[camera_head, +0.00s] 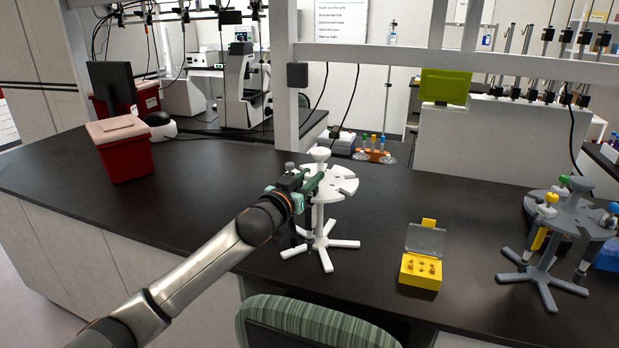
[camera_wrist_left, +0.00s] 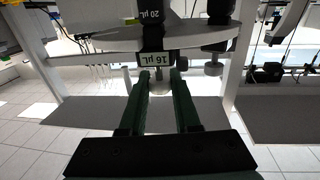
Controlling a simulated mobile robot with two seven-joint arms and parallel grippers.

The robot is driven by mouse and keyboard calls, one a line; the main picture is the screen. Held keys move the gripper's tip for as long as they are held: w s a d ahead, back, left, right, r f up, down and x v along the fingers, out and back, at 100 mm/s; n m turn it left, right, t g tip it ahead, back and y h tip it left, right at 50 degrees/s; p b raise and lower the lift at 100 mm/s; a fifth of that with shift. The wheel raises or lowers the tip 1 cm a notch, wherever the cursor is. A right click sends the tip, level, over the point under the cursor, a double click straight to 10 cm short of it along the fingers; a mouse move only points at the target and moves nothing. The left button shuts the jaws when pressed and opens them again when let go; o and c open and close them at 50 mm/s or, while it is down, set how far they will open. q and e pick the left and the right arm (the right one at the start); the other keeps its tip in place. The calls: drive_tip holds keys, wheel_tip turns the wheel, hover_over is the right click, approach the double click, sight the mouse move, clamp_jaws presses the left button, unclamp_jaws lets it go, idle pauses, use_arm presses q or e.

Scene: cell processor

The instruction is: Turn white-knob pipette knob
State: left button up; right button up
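A white round pipette stand (camera_head: 340,180) with a star-shaped foot stands on the dark bench. My left gripper (camera_head: 314,180) reaches in from the left at its near side, beside a pipette hanging there. In the left wrist view the stand appears upside down. The pipette there (camera_wrist_left: 152,38) has a "16 µL" display, and its white knob (camera_wrist_left: 160,88) lies between my two green fingertips (camera_wrist_left: 160,76). The knob nearly fills the gap; I cannot tell whether both fingers press on it. My right gripper is out of view.
A second dark pipette (camera_wrist_left: 220,40) hangs close on the right in the wrist view. A yellow box (camera_head: 421,271) with an open lid and a grey pipette stand (camera_head: 540,281) are to the right. A red bin (camera_head: 122,160) stands left. The bench between is clear.

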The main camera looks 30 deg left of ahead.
use_arm(q)
clamp_jaws()
drive_tip(key=shift+y, duration=0.4)
drive_tip(key=n+y+b, duration=0.1)
drive_tip(key=n+g+y+b, duration=0.1)
drive_tip(key=y, duration=0.1)
drive_tip(key=shift+d+f+n+y, duration=0.2)
drive_tip(key=shift+n+y, duration=0.1)
drive_tip(key=shift+n, duration=0.1)
drive_tip(key=n+g+y+b, duration=0.3)
drive_tip(key=y+b, duration=0.1)
drive_tip(key=n+g+y+b, duration=0.3)
drive_tip(key=y+b, duration=0.1)
drive_tip(key=b, duration=0.1)
drive_tip(key=shift+n, duration=0.4)
drive_tip(key=shift+n+g+y+b, duration=0.5)
drive_tip(key=shift+n+g+y, duration=0.15)
drive_tip(key=shift+g, duration=0.35)
drive_tip(key=shift+a+r+n+g+y+b, duration=0.15)
drive_tip(key=shift+n+g+y+b, duration=0.3)
drive_tip(key=shift+g, duration=0.55)
drive_tip(key=shift+r, duration=0.1)
drive_tip(key=o, duration=0.6)
unclamp_jaws()
